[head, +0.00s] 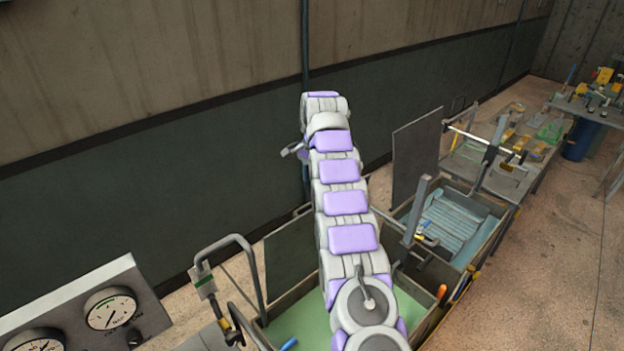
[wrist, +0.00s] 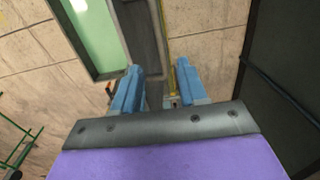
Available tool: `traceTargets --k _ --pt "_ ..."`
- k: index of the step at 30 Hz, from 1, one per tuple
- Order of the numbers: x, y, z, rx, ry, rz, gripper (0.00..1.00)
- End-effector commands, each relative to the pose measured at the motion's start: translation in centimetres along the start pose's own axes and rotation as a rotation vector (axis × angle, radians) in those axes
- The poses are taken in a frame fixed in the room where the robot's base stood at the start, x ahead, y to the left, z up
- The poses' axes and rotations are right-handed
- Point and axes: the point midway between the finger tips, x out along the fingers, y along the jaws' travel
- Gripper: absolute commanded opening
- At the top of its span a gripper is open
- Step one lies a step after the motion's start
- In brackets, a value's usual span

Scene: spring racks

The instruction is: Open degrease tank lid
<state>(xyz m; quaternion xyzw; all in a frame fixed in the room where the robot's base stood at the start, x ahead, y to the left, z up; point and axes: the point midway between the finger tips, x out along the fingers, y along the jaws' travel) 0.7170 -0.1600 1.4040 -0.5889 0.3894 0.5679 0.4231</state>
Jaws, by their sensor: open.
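In the wrist view my gripper (wrist: 158,68) has two blue fingers apart, with nothing held between them. A grey edge strip (wrist: 146,42) lies below and beyond the fingers. Beside it at the upper left is a tank with pale green liquid (wrist: 95,35). In the head view the green tank (head: 310,322) is partly behind my arm, with an upright dark panel (head: 288,250) at its back. A second tank (head: 492,240) holds blue-grey contents, with an upright grey panel (head: 416,155) behind it. I cannot tell which tank is the degrease tank.
A gauge panel (head: 85,310) and a bent grey pipe handle (head: 240,245) are at the lower left. A bench with small parts (head: 515,140) stands beyond the tanks. The wall (head: 150,170) runs behind. The floor (head: 560,270) at right is clear.

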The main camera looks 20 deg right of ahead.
Motion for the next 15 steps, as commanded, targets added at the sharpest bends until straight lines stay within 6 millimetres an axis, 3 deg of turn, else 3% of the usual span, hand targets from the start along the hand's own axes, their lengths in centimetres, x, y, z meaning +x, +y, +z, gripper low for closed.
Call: traceTargets --k 4,14,15 --pt "-1.50 -0.01 -0.04 0.000 0.000 0.000 0.42" --pt "-1.52 0.01 -0.04 0.000 -0.001 0.001 0.42" --pt "-1.53 0.02 -0.04 0.000 -0.001 0.001 0.38"
